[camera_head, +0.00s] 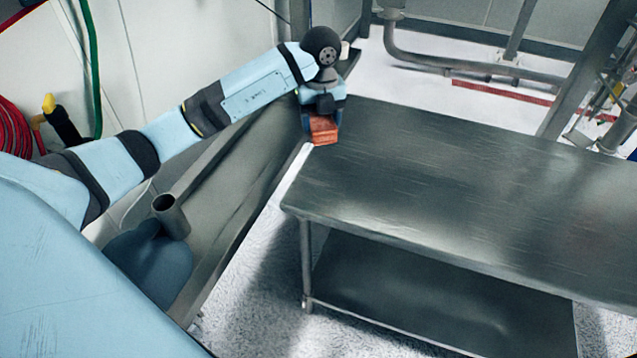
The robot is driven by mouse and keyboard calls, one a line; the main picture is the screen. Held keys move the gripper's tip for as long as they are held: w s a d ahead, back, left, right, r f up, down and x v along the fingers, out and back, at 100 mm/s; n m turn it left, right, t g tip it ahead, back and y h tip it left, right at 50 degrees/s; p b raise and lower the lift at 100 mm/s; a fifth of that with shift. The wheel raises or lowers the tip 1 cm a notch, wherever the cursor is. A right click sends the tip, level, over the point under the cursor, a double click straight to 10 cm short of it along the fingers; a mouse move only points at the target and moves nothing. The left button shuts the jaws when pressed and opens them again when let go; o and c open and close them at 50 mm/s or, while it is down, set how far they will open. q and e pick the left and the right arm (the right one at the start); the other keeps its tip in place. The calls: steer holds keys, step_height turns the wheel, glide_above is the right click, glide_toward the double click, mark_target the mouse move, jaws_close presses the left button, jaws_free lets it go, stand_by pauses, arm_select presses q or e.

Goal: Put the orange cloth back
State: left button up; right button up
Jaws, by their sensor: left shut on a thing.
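My left arm reaches in from the left, and its gripper (318,118) points down near the far left edge of the metal table (450,190). It is shut on the orange cloth (324,130), a small folded-looking orange piece below the fingers. The fingertips are small and partly hidden by the cloth and the wrist. The cloth is at the table's left edge; I cannot tell whether it touches the top. My right gripper is not in view.
The steel table has a lower shelf (430,300), and its top is bare. A grey metal ledge (225,185) runs along the left under my arm. Pipes (470,62) stand behind the table. A red hose (14,125) and a green hose (92,65) hang at the left wall.

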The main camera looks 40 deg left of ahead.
arm_select(q)
steer(key=shift+a+r+n, duration=0.15)
steer(key=shift+a+n, duration=0.1)
steer(key=shift+n, duration=0.35)
steer(key=shift+f+n, duration=0.2)
steer(key=shift+n, duration=0.1)
steer(key=p, duration=0.2)
glide_above(318, 190)
step_height(318, 190, down, 15)
steer(key=shift+d+r, duration=0.1)
steer(key=shift+r, duration=0.05)
step_height(318, 190, down, 4)
steer(key=shift+f, duration=0.5)
steer(key=shift+f, duration=0.2)
steer(key=o, duration=0.9)
